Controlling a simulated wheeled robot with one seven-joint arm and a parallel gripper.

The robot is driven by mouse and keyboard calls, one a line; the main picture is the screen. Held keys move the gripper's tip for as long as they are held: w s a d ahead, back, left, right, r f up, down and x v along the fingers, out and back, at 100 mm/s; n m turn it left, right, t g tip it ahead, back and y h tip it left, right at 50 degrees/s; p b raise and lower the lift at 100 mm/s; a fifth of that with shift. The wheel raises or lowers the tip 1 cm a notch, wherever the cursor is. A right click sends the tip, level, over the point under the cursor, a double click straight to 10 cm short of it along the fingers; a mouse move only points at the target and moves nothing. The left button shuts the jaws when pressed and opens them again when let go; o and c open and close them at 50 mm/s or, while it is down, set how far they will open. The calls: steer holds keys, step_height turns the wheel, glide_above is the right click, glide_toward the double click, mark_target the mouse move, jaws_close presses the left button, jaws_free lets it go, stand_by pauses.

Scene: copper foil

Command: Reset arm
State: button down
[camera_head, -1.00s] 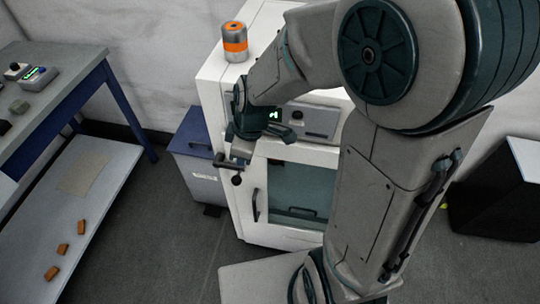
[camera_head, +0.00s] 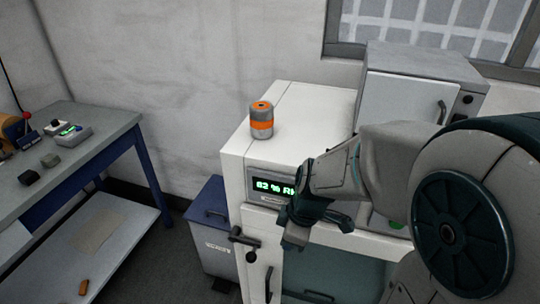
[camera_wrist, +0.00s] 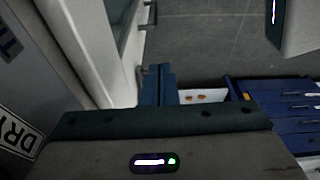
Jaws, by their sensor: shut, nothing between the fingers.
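My gripper (camera_head: 297,236) is in front of the white cabinet (camera_head: 237,165), near its upper front edge in the head view. In the wrist view its two fingers (camera_wrist: 159,84) are together with nothing between them. My arm reaches in from the right and hides part of the cabinet front. The cabinet has a green lit display (camera_head: 275,187) that reads "82 % R", with the rest hidden by my arm. A black handle (camera_head: 243,238) shows left of my gripper. A grey canister with an orange band (camera_head: 261,121) stands upright on the cabinet top.
A blue-lidded bin (camera_head: 208,215) stands left of the cabinet. A workbench (camera_head: 100,130) with small devices and dark blocks is at the left, and an orange-brown piece (camera_head: 84,287) lies on its lower shelf. A smaller grey unit (camera_head: 400,100) sits at the cabinet's right.

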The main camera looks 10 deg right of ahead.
steer(key=s+d+r+m+h, duration=0.1)
steer(key=s+d+r+m, duration=0.1)
steer(key=m, duration=0.4)
steer(key=s+d+r+m+t+h, duration=0.1)
steer(key=s+d+r+m, duration=0.2)
steer(key=r+m, duration=0.3)
steer(key=shift+s+d+r+m+t, duration=0.25)
steer(key=shift+s+m+t, duration=0.05)
steer(key=shift+s+m, duration=0.5)
